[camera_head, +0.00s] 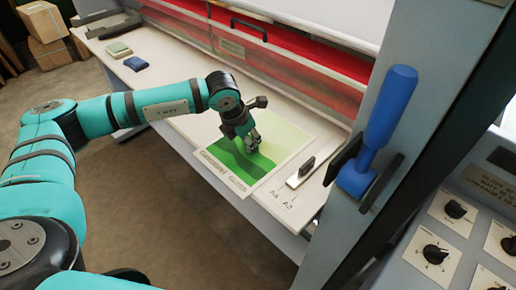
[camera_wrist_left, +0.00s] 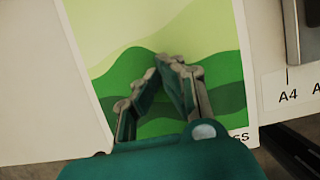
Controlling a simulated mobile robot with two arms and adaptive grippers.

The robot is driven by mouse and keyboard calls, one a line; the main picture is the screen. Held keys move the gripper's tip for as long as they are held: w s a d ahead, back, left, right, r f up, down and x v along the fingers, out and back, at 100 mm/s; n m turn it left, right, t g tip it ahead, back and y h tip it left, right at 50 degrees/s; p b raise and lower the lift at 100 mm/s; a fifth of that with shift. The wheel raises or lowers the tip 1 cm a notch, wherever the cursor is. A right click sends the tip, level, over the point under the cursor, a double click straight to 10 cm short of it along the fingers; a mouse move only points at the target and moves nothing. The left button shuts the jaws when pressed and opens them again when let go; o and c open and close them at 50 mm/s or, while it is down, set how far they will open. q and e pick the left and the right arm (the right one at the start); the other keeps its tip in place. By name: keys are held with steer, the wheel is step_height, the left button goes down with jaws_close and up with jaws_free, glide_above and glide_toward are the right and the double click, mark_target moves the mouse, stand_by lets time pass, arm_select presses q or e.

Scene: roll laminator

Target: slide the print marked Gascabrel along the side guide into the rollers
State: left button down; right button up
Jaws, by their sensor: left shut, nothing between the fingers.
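The print (camera_head: 285,138), with green hills and a pale border, lies flat on the laminator's feed table (camera_head: 165,85). Lettering runs along its near edge, too small to read surely in the head view. My left gripper (camera_head: 252,147) is shut and empty, pointing down at the print's green part, on it or just above; I cannot tell which. The print (camera_wrist_left: 215,30) also shows in the left wrist view under the shut fingertips (camera_wrist_left: 168,62). The side guide (camera_head: 302,174) stands right of the print, near the A4 and A3 marks. The red rollers (camera_head: 295,58) lie beyond. My right gripper is out of view.
A blue-handled lever (camera_head: 390,115) stands on the right post, beside a panel with black knobs (camera_head: 455,209). Two small pads, one pale green (camera_head: 118,50) and one blue (camera_head: 136,63), lie on the table's left part. Cardboard boxes (camera_head: 43,25) stand at far left.

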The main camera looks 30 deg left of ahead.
mark_target(263, 156)
arm_select(q)
steer(key=shift+f, duration=0.1)
stand_by(0.5)
steer(key=shift+s+f+b, duration=0.1)
steer(key=shift+f+b, duration=0.1)
steer(key=shift+b, duration=0.5)
stand_by(1.5)
steer(key=shift+s+d+b, duration=0.2)
steer(key=shift+d, duration=0.3)
steer(key=shift+s+d+b, duration=0.15)
steer(key=shift+d+b, duration=0.05)
steer(key=shift+d, duration=0.25)
steer(key=shift+s+d, duration=0.25)
steer(key=shift+d, duration=0.7)
steer(key=shift+r, duration=0.1)
steer(key=shift+b, duration=0.3)
